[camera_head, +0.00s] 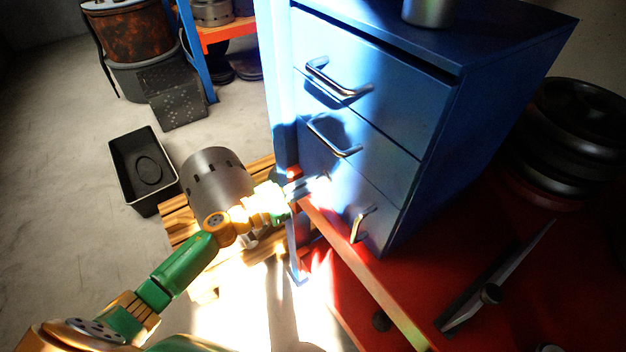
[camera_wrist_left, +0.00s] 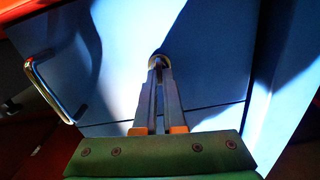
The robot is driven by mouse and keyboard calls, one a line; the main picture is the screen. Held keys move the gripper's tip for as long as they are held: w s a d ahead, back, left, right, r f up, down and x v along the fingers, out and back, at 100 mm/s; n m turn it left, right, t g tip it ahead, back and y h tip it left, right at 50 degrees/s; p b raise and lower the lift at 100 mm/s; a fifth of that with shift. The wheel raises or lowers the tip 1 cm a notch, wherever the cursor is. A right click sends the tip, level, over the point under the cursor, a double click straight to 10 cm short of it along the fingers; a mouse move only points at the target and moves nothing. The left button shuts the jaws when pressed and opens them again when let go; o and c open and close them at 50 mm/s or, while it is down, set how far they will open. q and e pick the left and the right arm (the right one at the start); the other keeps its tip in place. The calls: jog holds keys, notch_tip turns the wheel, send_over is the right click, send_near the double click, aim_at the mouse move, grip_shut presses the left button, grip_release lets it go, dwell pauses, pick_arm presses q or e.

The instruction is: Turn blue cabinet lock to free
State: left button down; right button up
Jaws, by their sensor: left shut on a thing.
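The blue cabinet (camera_head: 440,150) stands on a red surface and has several drawers with metal bar handles. My left gripper (camera_head: 318,182) reaches the cabinet front, left of the lowest drawer handle (camera_head: 360,226). In the left wrist view the fingers (camera_wrist_left: 158,72) come together on a small round metal lock (camera_wrist_left: 159,56) on the blue front. The gripper is shut on this lock. The fingertips cover part of it, so I cannot tell which way it is turned. My right gripper is not in view.
A drawer handle (camera_wrist_left: 48,88) is left of the fingers in the left wrist view. A slotted grey cylinder (camera_head: 215,172) sits on a wooden pallet (camera_head: 180,222) behind my left arm. A black bin (camera_head: 126,178) is on the floor. Dark discs (camera_head: 575,125) are stacked at right.

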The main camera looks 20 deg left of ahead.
pick_arm(q)
jog(key=m, duration=0.4)
jog(key=shift+s+d+f, duration=0.1)
jog(key=shift+d, duration=0.05)
jog(key=m+b, duration=0.1)
jog(key=m, duration=0.3)
jog(key=shift+f, duration=0.1)
jog(key=m+b, duration=0.1)
jog(key=m, duration=0.3)
jog(key=shift+s+d+f, duration=0.1)
jog(key=shift+f, duration=0.05)
jog(key=shift+m+b, duration=0.7)
jog(key=shift+m, duration=1.5)
jog(key=c, duration=1)
grip_release()
jog(key=b+v, duration=0.2)
jog(key=v, duration=0.5)
